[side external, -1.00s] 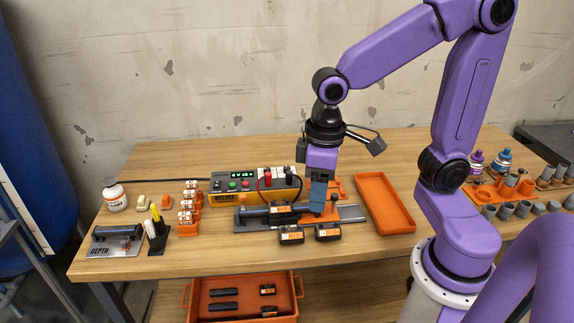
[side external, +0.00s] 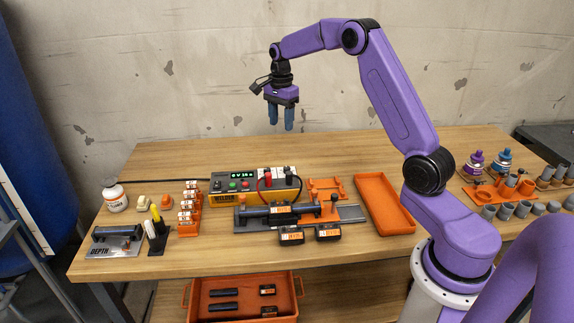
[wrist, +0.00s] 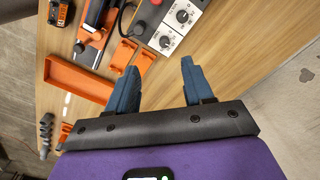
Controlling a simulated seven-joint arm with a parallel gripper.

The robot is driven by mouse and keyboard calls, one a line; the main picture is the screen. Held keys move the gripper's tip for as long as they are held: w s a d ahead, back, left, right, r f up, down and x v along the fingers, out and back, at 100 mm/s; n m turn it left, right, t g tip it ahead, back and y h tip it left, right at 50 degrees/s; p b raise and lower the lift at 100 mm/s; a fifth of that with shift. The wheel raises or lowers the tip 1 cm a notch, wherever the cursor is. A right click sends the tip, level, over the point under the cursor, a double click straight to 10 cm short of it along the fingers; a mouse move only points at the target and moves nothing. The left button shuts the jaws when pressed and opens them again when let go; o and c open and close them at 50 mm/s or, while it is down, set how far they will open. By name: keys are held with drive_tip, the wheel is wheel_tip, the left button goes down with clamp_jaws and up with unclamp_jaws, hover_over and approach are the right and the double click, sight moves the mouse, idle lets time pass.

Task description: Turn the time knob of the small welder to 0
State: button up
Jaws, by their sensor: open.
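The welder (side external: 222,198) is an orange and grey box on the table, with a lit green display (side external: 236,175) and coloured buttons. White panels stand at its right end. In the wrist view two white panels carry round black knobs, a nearer one (wrist: 165,41) and a farther one (wrist: 182,15). My gripper (side external: 282,120) is open and empty, high above and behind the welder, fingers down. Its blue fingers (wrist: 158,66) are apart from the knobs.
A dark pipe (side external: 255,212) lies in the clamp fixture in front of the welder, with black-and-orange blocks (side external: 291,235) before it. An orange tray (side external: 409,222) lies to the right. The table behind is clear.

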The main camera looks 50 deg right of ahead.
sight(287, 167)
drive_tip(key=shift+m, duration=0.8)
drive_tip(key=d+f, duration=0.1)
drive_tip(key=f, duration=0.5)
drive_tip(key=d+f, duration=0.1)
drive_tip(key=f, duration=0.5)
drive_tip(key=d+f, duration=0.1)
drive_tip(key=f, duration=0.5)
drive_tip(key=shift+w+d, duration=0.15)
drive_tip(key=shift+w, duration=0.05)
clamp_jaws()
